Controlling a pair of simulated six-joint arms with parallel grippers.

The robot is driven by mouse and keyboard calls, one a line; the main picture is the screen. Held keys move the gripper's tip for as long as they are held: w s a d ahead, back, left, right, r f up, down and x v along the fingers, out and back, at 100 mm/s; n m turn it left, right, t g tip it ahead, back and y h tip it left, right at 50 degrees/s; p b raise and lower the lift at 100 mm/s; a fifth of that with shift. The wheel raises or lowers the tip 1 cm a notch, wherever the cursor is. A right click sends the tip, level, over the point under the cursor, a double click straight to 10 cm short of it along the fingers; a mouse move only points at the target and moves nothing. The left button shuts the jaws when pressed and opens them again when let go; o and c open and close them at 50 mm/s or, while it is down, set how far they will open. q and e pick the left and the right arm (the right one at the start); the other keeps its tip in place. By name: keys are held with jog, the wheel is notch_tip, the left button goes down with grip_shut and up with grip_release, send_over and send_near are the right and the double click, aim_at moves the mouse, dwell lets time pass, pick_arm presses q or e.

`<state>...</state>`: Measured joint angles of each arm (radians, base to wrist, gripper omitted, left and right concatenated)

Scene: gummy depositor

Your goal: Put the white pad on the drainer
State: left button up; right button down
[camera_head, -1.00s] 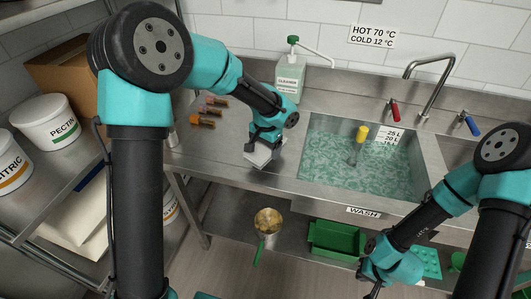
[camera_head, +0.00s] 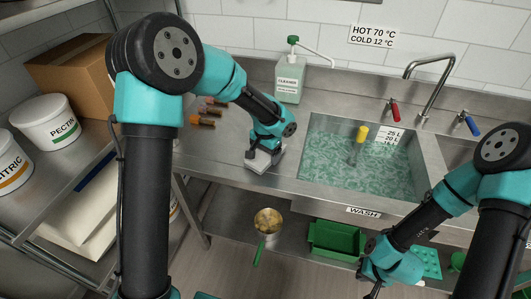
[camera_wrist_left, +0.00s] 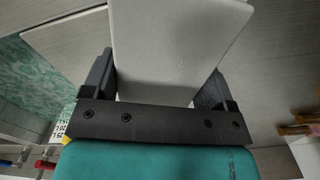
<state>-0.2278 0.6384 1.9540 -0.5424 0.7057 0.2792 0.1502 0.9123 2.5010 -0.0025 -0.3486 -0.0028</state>
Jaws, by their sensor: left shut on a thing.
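The white pad (camera_head: 261,162) is held in my left gripper (camera_head: 264,148), low over the steel counter to the left of the wash sink. In the left wrist view the pad (camera_wrist_left: 175,45) lies between the two dark fingers of the left gripper (camera_wrist_left: 158,85), which are shut on its sides. I cannot tell whether the pad touches the steel. The bare steel drainer surface (camera_head: 225,165) lies around it, left of the sink. My right gripper (camera_head: 373,288) is at the bottom edge, low in front of the sink; its fingers are too small and cut off to read.
The wash sink (camera_head: 350,185) holds foamy green water and a yellow-handled tool (camera_head: 360,136). Brown-orange bottles (camera_head: 203,120) lie at the left. A green bin (camera_head: 335,240) and a pot (camera_head: 267,222) are below.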

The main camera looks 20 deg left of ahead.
pick_arm(q)
jog(key=shift+f, duration=0.15)
jog(key=o, duration=0.9)
notch_tip(320, 180, up, 12)
jog(key=shift+r, duration=0.2)
